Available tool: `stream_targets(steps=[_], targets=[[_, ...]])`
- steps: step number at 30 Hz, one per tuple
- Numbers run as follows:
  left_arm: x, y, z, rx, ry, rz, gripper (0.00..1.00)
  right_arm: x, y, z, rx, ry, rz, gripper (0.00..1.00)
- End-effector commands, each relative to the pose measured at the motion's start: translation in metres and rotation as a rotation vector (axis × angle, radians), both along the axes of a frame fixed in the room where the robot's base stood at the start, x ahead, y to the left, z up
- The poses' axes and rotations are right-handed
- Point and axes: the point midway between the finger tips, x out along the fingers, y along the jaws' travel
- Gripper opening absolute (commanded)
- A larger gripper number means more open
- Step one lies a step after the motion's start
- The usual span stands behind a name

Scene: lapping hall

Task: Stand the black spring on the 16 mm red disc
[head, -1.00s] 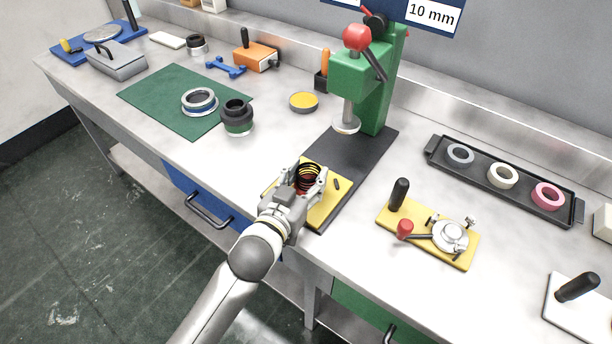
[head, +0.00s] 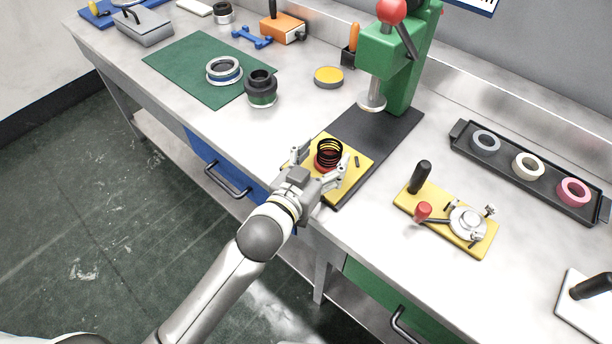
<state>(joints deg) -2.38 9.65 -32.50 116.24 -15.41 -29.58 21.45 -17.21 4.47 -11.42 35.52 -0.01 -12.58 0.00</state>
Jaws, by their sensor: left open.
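The black spring (head: 329,151) stands upright on the red disc (head: 321,167), which shows only as a red edge under the coils. Both are on the yellow plate (head: 352,146) at the front end of the dark mat. My left gripper (head: 328,163) is open, its two fingers apart on the near side of the spring. I cannot tell whether a finger touches the spring. The disc's size cannot be read. My right gripper is not in view.
A green press (head: 384,52) with a red knob stands behind the plate. To the right are a yellow clamp fixture (head: 446,222) and a black tray (head: 525,170) with three rings. A green mat (head: 180,62) with rings lies to the left.

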Motion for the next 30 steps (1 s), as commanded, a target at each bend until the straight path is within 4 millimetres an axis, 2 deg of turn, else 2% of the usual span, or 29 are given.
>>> stream_targets(steps=[6,15,21,30], targets=[[-0.043,0.019,0.006,-0.001,0.004,-0.001,0.69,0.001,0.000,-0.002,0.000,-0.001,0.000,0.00],[-0.081,0.036,0.013,0.000,0.002,0.000,0.69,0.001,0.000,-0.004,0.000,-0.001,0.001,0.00],[-0.088,0.040,0.015,0.000,0.000,0.000,0.69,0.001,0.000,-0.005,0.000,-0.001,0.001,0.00],[-0.088,0.040,0.015,0.000,0.000,0.000,0.69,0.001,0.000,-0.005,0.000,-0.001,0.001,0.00]])
